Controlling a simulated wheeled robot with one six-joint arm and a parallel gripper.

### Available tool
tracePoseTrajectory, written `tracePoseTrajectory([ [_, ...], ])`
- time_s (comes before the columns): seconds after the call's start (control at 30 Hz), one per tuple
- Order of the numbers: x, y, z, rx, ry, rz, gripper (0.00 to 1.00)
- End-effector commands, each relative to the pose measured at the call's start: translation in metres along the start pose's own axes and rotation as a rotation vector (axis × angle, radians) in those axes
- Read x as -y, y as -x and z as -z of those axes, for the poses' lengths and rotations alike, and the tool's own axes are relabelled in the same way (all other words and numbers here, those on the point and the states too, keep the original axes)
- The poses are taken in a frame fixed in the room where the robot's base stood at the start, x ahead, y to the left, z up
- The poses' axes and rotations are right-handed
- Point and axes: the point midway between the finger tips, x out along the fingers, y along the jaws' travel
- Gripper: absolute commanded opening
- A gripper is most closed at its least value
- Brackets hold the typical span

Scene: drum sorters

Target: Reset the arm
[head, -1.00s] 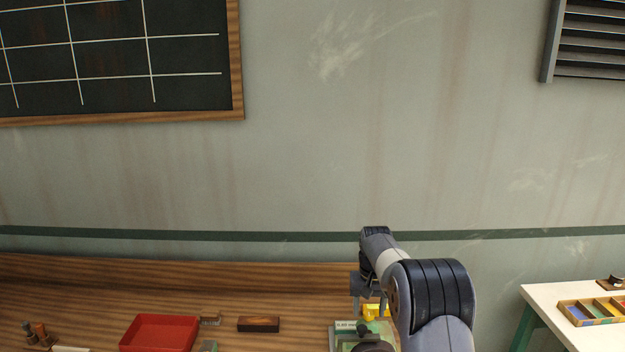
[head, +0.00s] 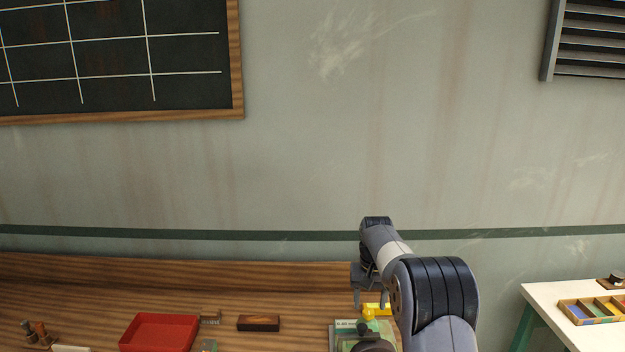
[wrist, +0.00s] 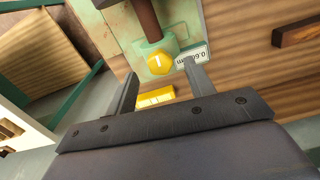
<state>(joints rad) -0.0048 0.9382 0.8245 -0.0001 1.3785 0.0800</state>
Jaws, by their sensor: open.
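My gripper (head: 370,299) hangs from my arm over the right end of the wooden bench, above a pale green device (head: 345,328). In the wrist view the two fingers (wrist: 155,80) stand well apart with nothing held between them. In the head view the yellow piece (head: 376,310) sits just below the fingers. I see no contact between fingers and device.
On the wooden bench (head: 180,287) are a red tray (head: 160,332), a dark wooden block (head: 258,323) and stamp-like pieces (head: 37,333) at far left. A white table (head: 540,300) with a divided colored tray (head: 592,311) stands at right.

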Motion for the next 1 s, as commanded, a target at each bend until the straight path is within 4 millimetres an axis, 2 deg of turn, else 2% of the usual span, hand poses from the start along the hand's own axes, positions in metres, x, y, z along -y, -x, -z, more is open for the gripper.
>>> tracePoseTrajectory([
  [0.1,0.000,-0.023,-0.001,0.005,0.000,0.000,0.51],
  [0.13,0.000,-0.025,-0.001,0.002,0.015,0.000,0.51],
  [1.0,0.000,-0.024,0.000,0.000,0.734,0.000,0.51],
])
